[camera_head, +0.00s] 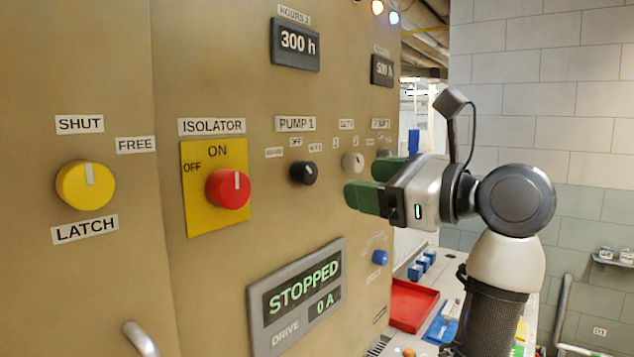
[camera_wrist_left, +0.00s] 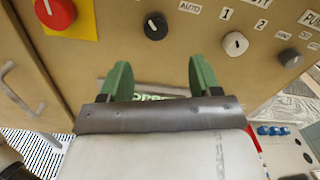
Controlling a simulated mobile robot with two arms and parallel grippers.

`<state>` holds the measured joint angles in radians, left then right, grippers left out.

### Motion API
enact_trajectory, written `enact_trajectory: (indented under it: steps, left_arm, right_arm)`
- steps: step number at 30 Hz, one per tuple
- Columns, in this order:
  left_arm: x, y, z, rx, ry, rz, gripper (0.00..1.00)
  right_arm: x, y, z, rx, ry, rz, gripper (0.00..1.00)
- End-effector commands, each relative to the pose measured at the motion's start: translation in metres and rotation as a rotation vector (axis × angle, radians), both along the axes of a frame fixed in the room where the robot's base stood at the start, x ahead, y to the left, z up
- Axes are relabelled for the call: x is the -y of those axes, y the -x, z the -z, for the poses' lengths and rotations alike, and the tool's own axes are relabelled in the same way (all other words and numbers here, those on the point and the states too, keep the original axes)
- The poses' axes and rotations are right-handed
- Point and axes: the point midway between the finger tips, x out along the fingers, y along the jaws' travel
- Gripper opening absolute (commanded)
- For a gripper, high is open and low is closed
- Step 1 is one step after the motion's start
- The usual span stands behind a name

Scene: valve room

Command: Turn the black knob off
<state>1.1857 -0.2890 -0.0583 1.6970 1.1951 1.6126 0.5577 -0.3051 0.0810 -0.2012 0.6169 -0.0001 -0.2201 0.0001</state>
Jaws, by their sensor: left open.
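The black knob (camera_head: 303,172) sits on the beige panel under the PUMP 1 label (camera_head: 295,124), with small labels around it, one reading OFF. In the left wrist view the black knob (camera_wrist_left: 156,26) is beyond and above the fingers, near the AUTO label. My right gripper is not in view.
A red isolator knob (camera_head: 228,188) and a yellow knob (camera_head: 86,185) are to the left. A white knob (camera_head: 352,162) is just right of the black one. The display (camera_head: 298,293) below reads STOPPED, 0 A. A red tray (camera_head: 411,304) lies at lower right.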

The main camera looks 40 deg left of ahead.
Motion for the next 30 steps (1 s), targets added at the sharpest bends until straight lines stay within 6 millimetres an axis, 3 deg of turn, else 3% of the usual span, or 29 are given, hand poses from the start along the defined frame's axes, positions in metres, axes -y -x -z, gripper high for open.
enact_trajectory:
  steps: [9, 15, 28, 30]
  left_arm:
    - [-0.060, 0.006, -0.005, 0.000, -0.002, -0.005, 0.63]
    - [-0.087, 0.008, -0.003, -0.001, -0.002, -0.004, 0.63]
    - [-0.097, 0.009, -0.001, 0.001, -0.002, -0.001, 0.63]
    - [-0.097, 0.009, -0.001, 0.000, -0.002, -0.001, 0.52]
  right_arm:
    - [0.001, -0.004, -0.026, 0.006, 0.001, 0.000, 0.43]
    - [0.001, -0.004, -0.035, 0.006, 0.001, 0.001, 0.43]
    - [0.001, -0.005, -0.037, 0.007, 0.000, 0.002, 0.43]
    - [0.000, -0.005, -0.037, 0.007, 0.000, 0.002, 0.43]
